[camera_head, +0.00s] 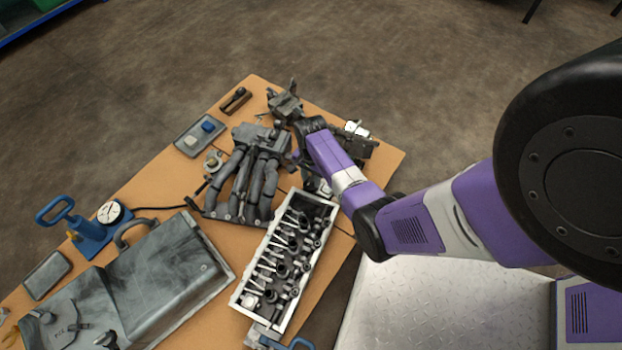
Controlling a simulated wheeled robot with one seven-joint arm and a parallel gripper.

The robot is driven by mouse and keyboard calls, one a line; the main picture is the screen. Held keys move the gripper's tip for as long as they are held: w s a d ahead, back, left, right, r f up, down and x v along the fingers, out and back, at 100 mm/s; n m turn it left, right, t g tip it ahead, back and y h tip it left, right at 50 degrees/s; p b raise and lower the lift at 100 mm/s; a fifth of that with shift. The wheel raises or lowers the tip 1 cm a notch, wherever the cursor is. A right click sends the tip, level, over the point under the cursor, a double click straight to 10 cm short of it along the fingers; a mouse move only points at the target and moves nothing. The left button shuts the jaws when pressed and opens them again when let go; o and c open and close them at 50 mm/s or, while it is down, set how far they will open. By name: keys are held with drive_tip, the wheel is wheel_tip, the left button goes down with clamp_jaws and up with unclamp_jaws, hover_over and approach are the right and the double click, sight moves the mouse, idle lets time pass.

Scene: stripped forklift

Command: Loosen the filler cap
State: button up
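I cannot pick out the filler cap for certain in the head view. A large grey metal housing (165,270) with a curved handle-like tube lies at the lower left of the workbench, with a small round spot on its top. My arm reaches in from the right, and my gripper (310,127) is over the far right part of the bench, among dark metal parts. Its fingertips are dark, small and blend into those parts. I cannot tell whether they touch or hold anything.
The wooden workbench (150,190) holds a grey manifold (255,170), an open cylinder head (285,262) with valve gear, a blue hand pump with a gauge (110,212), and a small tray (200,134). A metal plate (440,310) lies at the lower right.

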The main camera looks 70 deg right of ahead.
clamp_jaws()
drive_tip(key=shift+r+n, duration=0.1)
drive_tip(key=shift+n, duration=0.2)
drive_tip(key=shift+n+p, duration=0.9)
drive_tip(key=n+p, duration=0.1)
drive_tip(key=n, duration=0.2)
drive_tip(key=shift+n, duration=0.3)
drive_tip(key=n+p, duration=0.2)
drive_tip(key=n, duration=0.4)
drive_tip(key=shift+w, duration=0.1)
drive_tip(key=n+p, duration=0.1)
drive_tip(key=n, duration=0.4)
drive_tip(key=shift+a+n, duration=0.1)
drive_tip(key=shift+n, duration=0.3)
